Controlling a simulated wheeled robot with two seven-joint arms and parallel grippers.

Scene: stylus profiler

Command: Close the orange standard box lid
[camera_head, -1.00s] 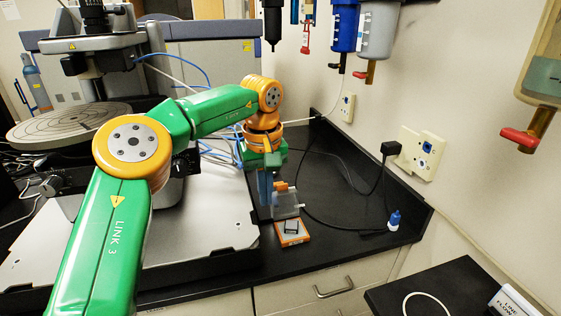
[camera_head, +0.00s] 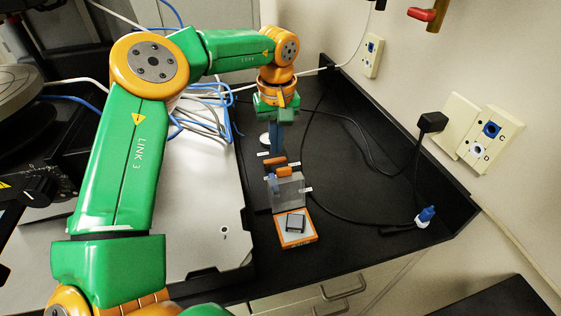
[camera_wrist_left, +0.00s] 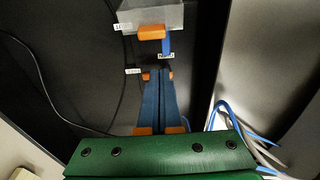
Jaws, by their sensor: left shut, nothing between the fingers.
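The orange box (camera_head: 309,240) lies open on the black bench, with a small dark square item in it. Its clear lid (camera_head: 288,194) stands up at the box's far side, with an orange tab (camera_head: 284,172) on its upper edge. The lid and tab (camera_wrist_left: 151,32) also show at the top of the left wrist view. My left gripper (camera_head: 274,154) points down behind the lid. Its blue fingers (camera_wrist_left: 160,72) are shut and empty, apart from the tab in the wrist view. Small orange pieces show beside the fingertips. My right gripper is out of view.
A large metal plate (camera_head: 195,215) of the instrument lies left of the box. Bench room is clear just right of the box.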

